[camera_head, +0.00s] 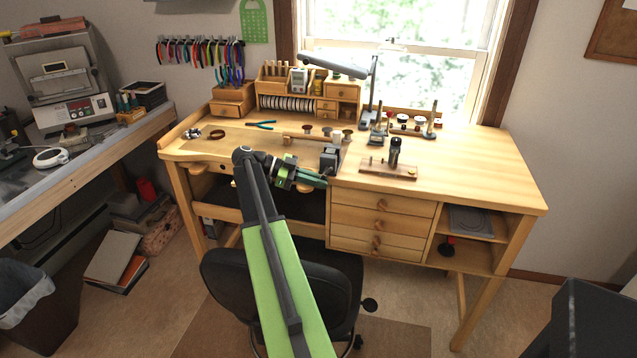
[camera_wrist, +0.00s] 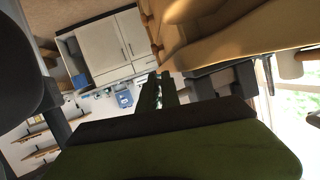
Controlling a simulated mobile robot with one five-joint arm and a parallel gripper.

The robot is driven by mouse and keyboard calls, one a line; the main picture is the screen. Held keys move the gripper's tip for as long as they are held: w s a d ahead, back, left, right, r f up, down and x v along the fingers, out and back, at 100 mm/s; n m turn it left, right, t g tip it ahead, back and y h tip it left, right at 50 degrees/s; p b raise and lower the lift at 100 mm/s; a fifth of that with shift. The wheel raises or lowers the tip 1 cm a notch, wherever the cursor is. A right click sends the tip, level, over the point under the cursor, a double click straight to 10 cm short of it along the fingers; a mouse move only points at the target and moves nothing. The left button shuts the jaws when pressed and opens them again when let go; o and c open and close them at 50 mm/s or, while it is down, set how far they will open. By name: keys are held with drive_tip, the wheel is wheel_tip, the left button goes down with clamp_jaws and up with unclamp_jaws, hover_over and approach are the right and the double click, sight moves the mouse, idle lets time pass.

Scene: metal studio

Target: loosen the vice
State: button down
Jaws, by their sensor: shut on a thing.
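The vice (camera_head: 329,158) is a small dark grey block at the front edge of the wooden workbench (camera_head: 480,180). It also shows in the wrist view as dark grey blocks (camera_wrist: 228,80) right of the fingers. My gripper (camera_head: 318,181) is at the front of the vice, just below its jaws, with its green and dark fingers close together. In the wrist view my gripper (camera_wrist: 160,88) reaches in beside the vice. It is shut on the vice's handle, which is mostly hidden between the fingers. I cannot tell how far apart the vice jaws are.
A wooden block with a dark upright tool (camera_head: 394,158) stands right of the vice. A black chair (camera_head: 345,285) stands under my arm before the bench. Drawers (camera_head: 382,222) are below the bench top, whose right side is clear.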

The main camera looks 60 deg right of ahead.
drive_tip(key=c, duration=1.6)
unclamp_jaws()
